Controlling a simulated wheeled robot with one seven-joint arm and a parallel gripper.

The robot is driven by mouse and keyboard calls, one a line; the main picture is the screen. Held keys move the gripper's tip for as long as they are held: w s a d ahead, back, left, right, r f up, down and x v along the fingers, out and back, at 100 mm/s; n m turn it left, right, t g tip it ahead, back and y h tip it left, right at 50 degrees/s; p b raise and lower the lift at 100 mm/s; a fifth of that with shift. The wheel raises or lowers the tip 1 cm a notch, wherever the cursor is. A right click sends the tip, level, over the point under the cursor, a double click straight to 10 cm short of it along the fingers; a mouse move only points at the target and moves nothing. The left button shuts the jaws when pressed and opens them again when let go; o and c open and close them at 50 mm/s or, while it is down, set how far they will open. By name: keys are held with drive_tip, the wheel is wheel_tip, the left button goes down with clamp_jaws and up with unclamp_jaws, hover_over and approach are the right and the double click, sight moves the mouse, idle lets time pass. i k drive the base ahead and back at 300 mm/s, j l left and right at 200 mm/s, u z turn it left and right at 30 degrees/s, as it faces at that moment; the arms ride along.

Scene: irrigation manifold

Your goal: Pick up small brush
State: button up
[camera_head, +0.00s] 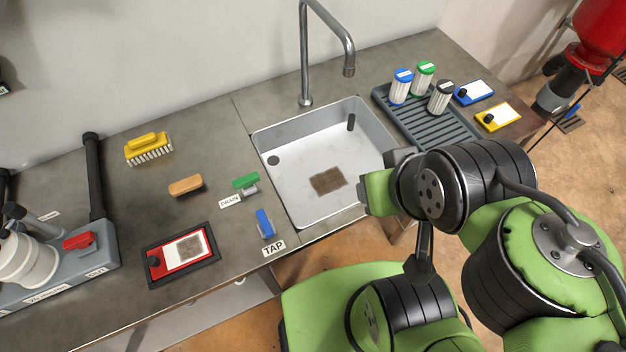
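A small brush with an orange-tan block handle (186,186) lies on the grey counter, left of the sink. Its bristles are barely visible from this angle. A larger yellow brush (148,146) with pale bristles pointing down is farther back and to the left. My green and black arm fills the right side of the view, in front of the sink's right part. I cannot make out my gripper's fingers. Nothing of mine touches either brush.
The sink (300,200) holds a brown patch (328,181). Green (245,181) and blue (264,223) valve handles stand by it. A red-and-white card (183,252) lies in a dark tray. Bottles stand on a drying rack (415,125). Counter around the small brush is clear.

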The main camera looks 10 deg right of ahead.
sight(181, 186)
drive_tip(key=k+j+u, duration=0.1)
drive_tip(key=u, duration=0.25)
drive_tip(key=j+u, duration=0.3)
drive_tip(key=k+j+u, duration=0.1)
drive_tip(key=u, duration=0.25)
